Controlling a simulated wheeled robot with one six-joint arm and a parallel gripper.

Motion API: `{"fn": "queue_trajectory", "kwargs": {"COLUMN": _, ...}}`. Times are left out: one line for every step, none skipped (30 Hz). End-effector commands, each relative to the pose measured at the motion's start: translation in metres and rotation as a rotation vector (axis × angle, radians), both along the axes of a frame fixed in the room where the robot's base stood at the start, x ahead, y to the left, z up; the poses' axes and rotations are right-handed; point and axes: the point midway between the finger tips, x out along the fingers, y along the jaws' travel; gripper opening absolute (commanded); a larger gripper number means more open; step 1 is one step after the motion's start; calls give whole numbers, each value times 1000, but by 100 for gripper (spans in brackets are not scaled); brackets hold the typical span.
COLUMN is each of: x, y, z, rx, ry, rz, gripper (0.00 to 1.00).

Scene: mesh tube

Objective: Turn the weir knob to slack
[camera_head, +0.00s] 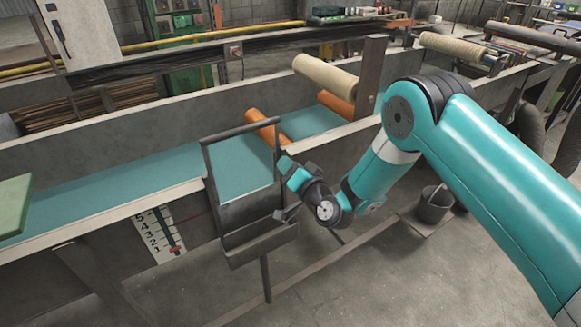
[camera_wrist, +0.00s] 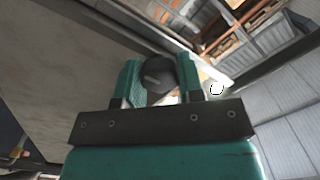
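In the wrist view a dark round knob (camera_wrist: 160,75), which I take for the weir knob, sits between the two teal fingers of my gripper (camera_wrist: 161,78). The fingers are apart, and the knob fills the gap with a finger against each side. In the head view my gripper (camera_head: 284,165) is at the right upright of a dark metal frame (camera_head: 209,180) on the trough's near side. The knob is hidden there behind my gripper and wrist. A white numbered scale (camera_head: 153,238) with a red pointer (camera_head: 174,250) is on the trough wall, left of the frame.
The long trough (camera_head: 100,195) has a teal bed and orange rollers (camera_head: 262,128). A dark box (camera_head: 255,240) hangs low on the frame. A bucket (camera_head: 434,205) stands right of my wrist. A green block (camera_head: 14,205) is at the left edge. Open concrete floor lies in front.

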Motion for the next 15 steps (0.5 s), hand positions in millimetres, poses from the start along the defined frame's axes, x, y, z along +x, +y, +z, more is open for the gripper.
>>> {"fn": "queue_trajectory", "kwargs": {"x": 0, "y": 0, "z": 0, "rx": -1, "ry": -1, "rz": 0, "gripper": 11}}
{"fn": "queue_trajectory", "kwargs": {"x": 0, "y": 0, "z": 0, "rx": -2, "ry": -1, "rz": 0, "gripper": 11}}
{"fn": "queue_trajectory", "kwargs": {"x": 0, "y": 0, "z": 0, "rx": -5, "ry": -3, "rz": 0, "gripper": 11}}
{"fn": "queue_trajectory", "kwargs": {"x": 0, "y": 0, "z": -1, "rx": -8, "ry": -6, "rz": -1, "gripper": 11}}
{"fn": "queue_trajectory", "kwargs": {"x": 0, "y": 0, "z": -1, "rx": -12, "ry": -9, "rz": -1, "gripper": 11}}
{"fn": "queue_trajectory", "kwargs": {"x": 0, "y": 0, "z": -1, "rx": -19, "ry": -14, "rz": -1, "gripper": 11}}
{"fn": "queue_trajectory", "kwargs": {"x": 0, "y": 0, "z": -1, "rx": -26, "ry": -19, "rz": -1, "gripper": 11}}
{"fn": "queue_trajectory", "kwargs": {"x": 0, "y": 0, "z": -2, "rx": -34, "ry": -24, "rz": -1, "gripper": 11}}
{"fn": "queue_trajectory", "kwargs": {"x": 0, "y": 0, "z": -2, "rx": -47, "ry": -33, "rz": -1, "gripper": 11}}
{"fn": "queue_trajectory", "kwargs": {"x": 0, "y": 0, "z": -3, "rx": -59, "ry": -41, "rz": 0, "gripper": 11}}
{"fn": "queue_trajectory", "kwargs": {"x": 0, "y": 0, "z": -3, "rx": -73, "ry": -51, "rz": 0, "gripper": 11}}
{"fn": "queue_trajectory", "kwargs": {"x": 0, "y": 0, "z": -3, "rx": -91, "ry": -63, "rz": 0, "gripper": 11}}
{"fn": "queue_trajectory", "kwargs": {"x": 0, "y": 0, "z": -4, "rx": -108, "ry": -75, "rz": 0, "gripper": 11}}
{"fn": "queue_trajectory", "kwargs": {"x": 0, "y": 0, "z": -4, "rx": -126, "ry": -87, "rz": 0, "gripper": 11}}
{"fn": "queue_trajectory", "kwargs": {"x": 0, "y": 0, "z": -4, "rx": -149, "ry": -104, "rz": 0, "gripper": 11}}
